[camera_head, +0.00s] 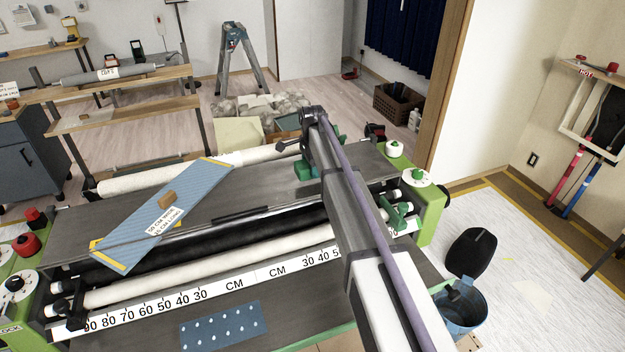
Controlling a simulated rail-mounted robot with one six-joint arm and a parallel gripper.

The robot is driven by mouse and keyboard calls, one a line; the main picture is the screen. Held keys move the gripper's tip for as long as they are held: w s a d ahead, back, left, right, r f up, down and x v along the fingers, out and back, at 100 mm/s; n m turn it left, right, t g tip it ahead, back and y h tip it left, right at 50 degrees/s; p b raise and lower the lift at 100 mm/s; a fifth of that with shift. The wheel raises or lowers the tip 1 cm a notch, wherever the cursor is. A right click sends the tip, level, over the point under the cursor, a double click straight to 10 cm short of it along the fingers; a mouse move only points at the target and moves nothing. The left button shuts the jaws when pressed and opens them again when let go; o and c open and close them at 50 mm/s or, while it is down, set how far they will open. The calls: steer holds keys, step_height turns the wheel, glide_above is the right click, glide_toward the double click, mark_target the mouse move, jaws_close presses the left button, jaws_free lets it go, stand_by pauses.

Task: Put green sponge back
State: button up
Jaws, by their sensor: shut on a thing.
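My arm rises from the lower right, and its wrist end is over the dark tabletop of the pasting machine (270,190). My gripper (312,162) is below the wrist, mostly hidden behind my own arm. A dark green block, apparently the green sponge (301,170), shows just left of the arm at the gripper. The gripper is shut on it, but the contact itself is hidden. I cannot tell whether the sponge touches the tabletop.
A blue board (140,225) with a small brown block (167,200) lies tilted across the machine's left side. A blue dotted sheet (224,325) lies in front. White rollers (210,268) span the machine. A blue bucket (462,308) stands at the lower right.

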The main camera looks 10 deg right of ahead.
steer(key=shift+f+b, duration=0.7)
steer(key=shift+f, duration=0.9)
steer(key=o, duration=0.9)
steer(key=shift+r, duration=0.1)
steer(key=shift+o, duration=0.2)
